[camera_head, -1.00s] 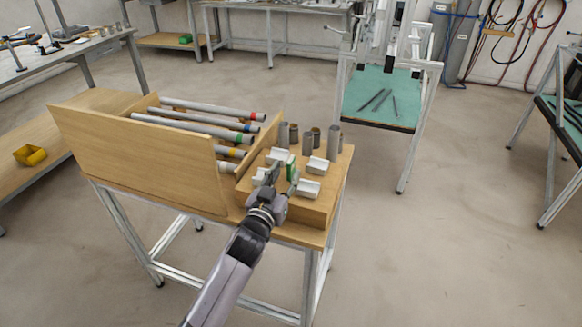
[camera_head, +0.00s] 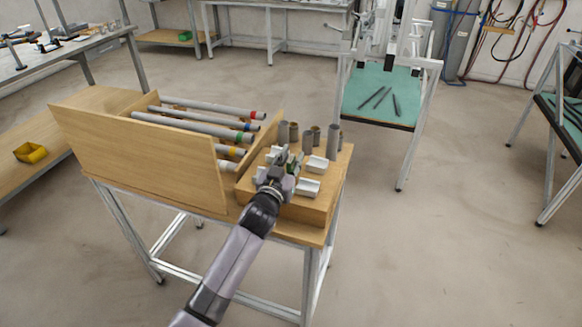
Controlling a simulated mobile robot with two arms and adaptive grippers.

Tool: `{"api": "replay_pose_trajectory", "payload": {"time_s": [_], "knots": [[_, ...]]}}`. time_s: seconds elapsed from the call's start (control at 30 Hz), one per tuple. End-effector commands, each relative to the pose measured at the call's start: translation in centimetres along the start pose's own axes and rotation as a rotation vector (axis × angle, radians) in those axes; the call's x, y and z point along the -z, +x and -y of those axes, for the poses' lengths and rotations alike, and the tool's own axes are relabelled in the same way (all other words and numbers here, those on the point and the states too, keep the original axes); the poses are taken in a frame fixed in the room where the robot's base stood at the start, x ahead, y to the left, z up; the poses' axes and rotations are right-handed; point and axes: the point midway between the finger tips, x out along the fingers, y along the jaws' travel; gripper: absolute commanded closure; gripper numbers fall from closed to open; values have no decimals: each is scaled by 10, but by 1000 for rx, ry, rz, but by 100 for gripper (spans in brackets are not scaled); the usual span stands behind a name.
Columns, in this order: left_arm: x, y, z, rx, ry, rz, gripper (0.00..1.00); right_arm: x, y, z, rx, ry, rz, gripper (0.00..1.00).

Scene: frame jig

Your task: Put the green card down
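My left gripper (camera_head: 286,162) is over the raised wooden block (camera_head: 312,208) at the right end of the wooden bench, among small white holders. The green card (camera_head: 292,168) shows only as a small dark green patch at the fingers; the gripper hides most of it. I cannot tell whether the fingers are shut on the card or only around it, or whether the card touches the block. My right gripper is not in view.
White holders (camera_head: 308,187) and several grey and brown cylinders (camera_head: 307,143) stand close around the gripper. A wooden rack (camera_head: 140,160) with long grey tubes (camera_head: 210,107) is to the left. A frame table with a green top (camera_head: 365,97) stands behind, with clear floor between.

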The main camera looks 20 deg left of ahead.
Motion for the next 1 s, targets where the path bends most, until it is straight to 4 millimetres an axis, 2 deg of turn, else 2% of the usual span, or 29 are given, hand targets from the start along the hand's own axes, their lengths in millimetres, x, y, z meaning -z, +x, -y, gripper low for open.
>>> {"api": "replay_pose_trajectory", "payload": {"time_s": [0.03, 0.33, 0.77, 0.87, 1.0], "knots": [[0, 0, 0, 0, 0, 0, 80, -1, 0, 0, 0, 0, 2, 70], [0, 0, 0, 0, 0, 0, 100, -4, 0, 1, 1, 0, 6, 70], [1, 0, 0, 0, 0, 0, 100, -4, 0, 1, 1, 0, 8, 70], [6, 0, 0, 0, 0, -1, 100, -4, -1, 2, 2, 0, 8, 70], [23, 0, 0, 0, 1, -4, 100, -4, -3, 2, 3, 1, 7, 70]]}}
